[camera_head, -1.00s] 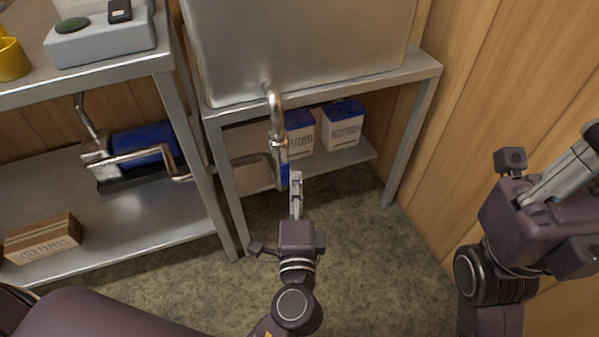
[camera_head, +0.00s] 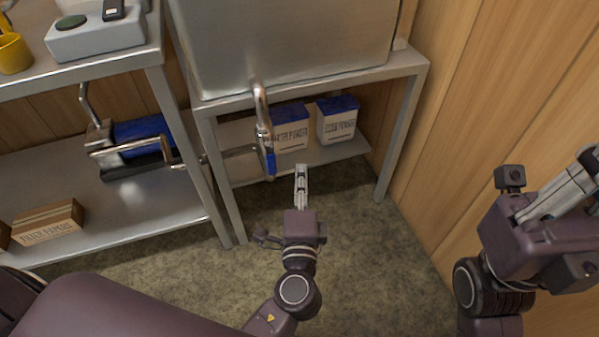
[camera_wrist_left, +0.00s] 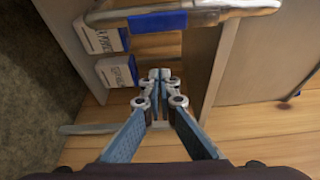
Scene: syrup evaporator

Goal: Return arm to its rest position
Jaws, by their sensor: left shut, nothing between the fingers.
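My left gripper (camera_head: 301,170) is shut and empty in front of the steel stand, apart from the metal pipe with a blue grip (camera_head: 268,155) that hangs from the tank. In the left wrist view the fingers of my left gripper (camera_wrist_left: 158,76) are closed together, and the pipe's blue grip (camera_wrist_left: 158,21) lies beyond them. My right arm shows at the right edge of the head view, with its gripper fingers (camera_head: 572,188) partly cut off, so I cannot tell their state.
The steel tank (camera_head: 290,45) sits on a stand (camera_head: 330,74). Two blue-lidded boxes (camera_head: 291,128) (camera_head: 337,120) are on its lower shelf. A left shelf (camera_head: 135,205) holds a blue device (camera_head: 140,132) and a carton (camera_head: 50,220). A wooden wall (camera_head: 470,110) borders the right; floor (camera_head: 370,260) is clear.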

